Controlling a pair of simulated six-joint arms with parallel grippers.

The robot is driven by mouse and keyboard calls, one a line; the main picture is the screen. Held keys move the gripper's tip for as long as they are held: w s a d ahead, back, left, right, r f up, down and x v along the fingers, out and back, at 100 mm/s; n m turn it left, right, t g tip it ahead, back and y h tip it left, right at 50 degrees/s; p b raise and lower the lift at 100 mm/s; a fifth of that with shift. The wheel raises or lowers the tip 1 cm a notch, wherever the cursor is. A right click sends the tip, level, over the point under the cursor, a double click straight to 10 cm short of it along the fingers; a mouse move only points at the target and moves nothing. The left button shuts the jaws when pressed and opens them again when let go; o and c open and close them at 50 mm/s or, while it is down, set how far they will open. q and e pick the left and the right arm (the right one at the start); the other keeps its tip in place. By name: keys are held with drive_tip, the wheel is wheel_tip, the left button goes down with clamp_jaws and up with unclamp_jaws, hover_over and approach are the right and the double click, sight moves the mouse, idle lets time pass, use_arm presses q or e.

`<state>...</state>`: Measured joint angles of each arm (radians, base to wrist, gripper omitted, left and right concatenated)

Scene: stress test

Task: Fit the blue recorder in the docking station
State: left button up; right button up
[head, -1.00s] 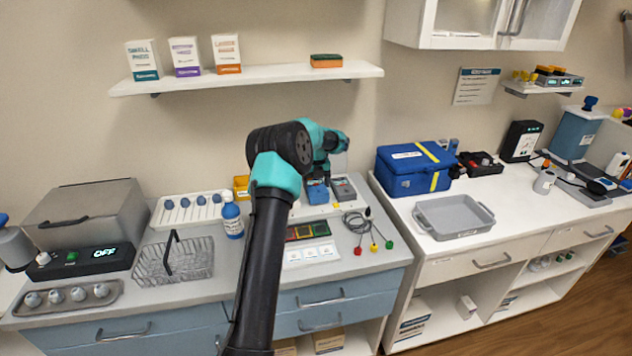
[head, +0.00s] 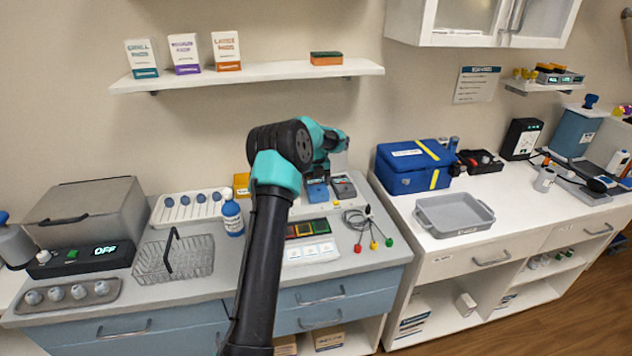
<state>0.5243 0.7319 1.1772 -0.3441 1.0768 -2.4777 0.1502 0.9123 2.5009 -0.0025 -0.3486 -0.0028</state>
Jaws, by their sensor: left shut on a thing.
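The blue recorder (head: 317,189) is at the back of the left counter, partly hidden by my left arm. My left gripper (head: 319,175) points down over it and is shut on its top. A grey recorder (head: 343,187) stands just right of it. Both are at the pale docking station (head: 335,207), which is partly hidden behind my arm. I cannot tell whether the blue recorder is fully seated in its slot. My right gripper is not in view.
Coloured leads (head: 372,240) lie right of the station. A panel with coloured tiles (head: 310,250) is in front. A blue case (head: 412,168) and grey tray (head: 454,215) sit on the right counter.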

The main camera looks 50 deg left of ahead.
use_arm(q)
drive_tip(key=shift+f, duration=0.6)
idle(1.5)
drive_tip(key=o, duration=0.7)
drive_tip(key=shift+r, duration=0.25)
drive_tip(key=shift+r, duration=1.75)
drive_tip(key=o, duration=0.3)
drive_tip(key=shift+r, duration=0.1)
